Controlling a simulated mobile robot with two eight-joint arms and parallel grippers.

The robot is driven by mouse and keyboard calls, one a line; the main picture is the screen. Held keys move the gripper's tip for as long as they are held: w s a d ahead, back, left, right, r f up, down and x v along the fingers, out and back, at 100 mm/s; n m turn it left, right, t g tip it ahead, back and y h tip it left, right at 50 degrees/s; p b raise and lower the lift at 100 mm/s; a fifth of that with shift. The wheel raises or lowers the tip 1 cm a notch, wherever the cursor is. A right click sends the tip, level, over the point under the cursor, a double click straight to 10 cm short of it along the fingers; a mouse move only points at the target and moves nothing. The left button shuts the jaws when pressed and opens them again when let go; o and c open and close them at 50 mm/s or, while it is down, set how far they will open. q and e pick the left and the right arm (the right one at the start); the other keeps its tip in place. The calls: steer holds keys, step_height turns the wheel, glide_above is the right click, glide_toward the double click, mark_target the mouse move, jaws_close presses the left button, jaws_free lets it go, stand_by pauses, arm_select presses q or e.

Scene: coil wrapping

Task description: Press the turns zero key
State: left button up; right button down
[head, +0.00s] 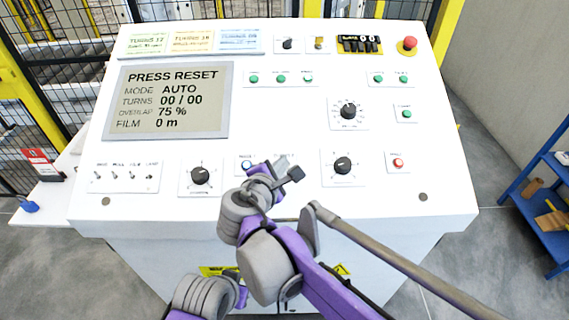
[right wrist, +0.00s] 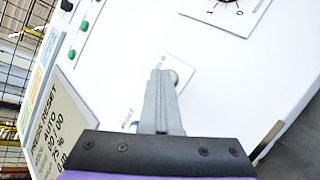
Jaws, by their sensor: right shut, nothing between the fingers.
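The white control panel (head: 290,100) fills the middle of the head view. Its display (head: 172,99) reads PRESS RESET, MODE AUTO, TURNS 00 / 00, OVERLAP 75 %, FILM 0 m. My right gripper (head: 293,174) is shut and empty, over the lower middle of the panel. It largely hides a small labelled plate (head: 283,159), whose lettering I cannot read. In the right wrist view the closed fingers (right wrist: 160,75) lie over a white plate (right wrist: 178,62) with a round button partly behind them. I cannot tell whether they touch it. My left gripper is not in view.
A blue-ringed button (head: 246,165) is just left of the gripper. Black dials (head: 200,176) and (head: 343,166) flank it, with a red button (head: 398,162) farther right. A red emergency stop (head: 409,43) stands at the upper right. Small switches (head: 124,175) are at the lower left.

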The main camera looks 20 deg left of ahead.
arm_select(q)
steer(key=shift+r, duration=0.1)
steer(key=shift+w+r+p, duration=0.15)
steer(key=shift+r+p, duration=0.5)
arm_select(e)
steer(key=shift+s+d+r, duration=0.1)
steer(key=shift+s+r, duration=0.15)
steer(key=shift+r, duration=0.45)
steer(key=shift+s, duration=0.1)
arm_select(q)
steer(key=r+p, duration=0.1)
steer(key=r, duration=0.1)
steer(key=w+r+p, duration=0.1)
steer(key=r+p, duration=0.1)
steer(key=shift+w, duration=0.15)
arm_select(e)
steer(key=r, duration=0.1)
steer(key=s+r, duration=0.1)
steer(key=r, duration=0.2)
steer(key=shift+s+d+r, duration=0.25)
steer(key=shift+s+d, duration=0.05)
steer(key=shift+s, duration=0.1)
